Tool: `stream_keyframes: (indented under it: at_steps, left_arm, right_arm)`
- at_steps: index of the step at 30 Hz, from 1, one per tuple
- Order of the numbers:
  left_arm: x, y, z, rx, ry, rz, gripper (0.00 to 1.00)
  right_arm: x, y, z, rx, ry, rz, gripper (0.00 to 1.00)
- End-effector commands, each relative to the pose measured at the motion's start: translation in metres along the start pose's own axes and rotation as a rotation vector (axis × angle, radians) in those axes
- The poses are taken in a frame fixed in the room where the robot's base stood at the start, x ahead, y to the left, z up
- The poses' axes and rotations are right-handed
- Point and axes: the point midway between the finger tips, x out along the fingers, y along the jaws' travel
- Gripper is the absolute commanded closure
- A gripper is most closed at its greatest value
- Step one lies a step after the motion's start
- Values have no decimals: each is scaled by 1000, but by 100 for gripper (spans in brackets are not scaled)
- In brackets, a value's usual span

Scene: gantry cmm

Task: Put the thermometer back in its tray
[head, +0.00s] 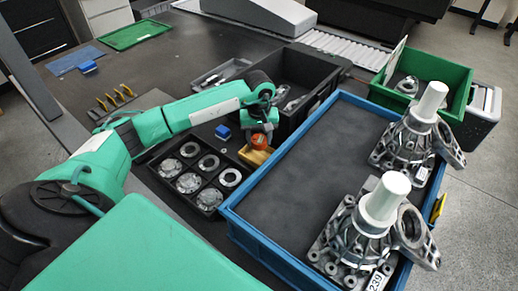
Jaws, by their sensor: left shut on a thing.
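My left gripper (259,128) reaches in from the left, points down and is shut on a small orange-red thing (259,142), seemingly the thermometer. Its shape is partly hidden by the fingers. Just below it is a yellow block-like thing (254,157), between the compartment tray and the blue crate. I cannot tell whether the two touch or whether they are one item. I cannot tell for sure which tray is the thermometer's; a shallow grey tray (208,80) with items in it lies behind my forearm. My right gripper is not in view.
A black compartment tray (176,198) holds several metal rings. The blue-rimmed crate (268,245) holds two castings with white caps (384,197). A black bin (318,70) and a green bin (463,92) stand behind. A small blue block (222,132) sits beside my gripper.

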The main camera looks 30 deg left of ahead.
Motion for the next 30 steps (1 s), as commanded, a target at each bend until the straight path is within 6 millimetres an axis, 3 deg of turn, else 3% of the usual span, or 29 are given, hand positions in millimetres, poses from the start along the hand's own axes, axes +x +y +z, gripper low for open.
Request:
stream_keyframes:
  at_steps: [8, 15, 20, 29, 30]
  left_arm:
    - [23, 0, 0, -1, -1, 0, 80]
    - [56, 0, 0, -1, 0, 1, 80]
    - [58, 0, 0, 0, 2, 2, 80]
    - [60, 0, 0, 0, 2, 1, 80]
    - [60, 0, 0, 0, 2, 1, 46]
  right_arm:
    - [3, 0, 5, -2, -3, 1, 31]
    - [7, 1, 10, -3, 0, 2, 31]
    - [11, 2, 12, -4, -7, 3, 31]
    - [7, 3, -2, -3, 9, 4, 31]
    - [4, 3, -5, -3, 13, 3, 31]
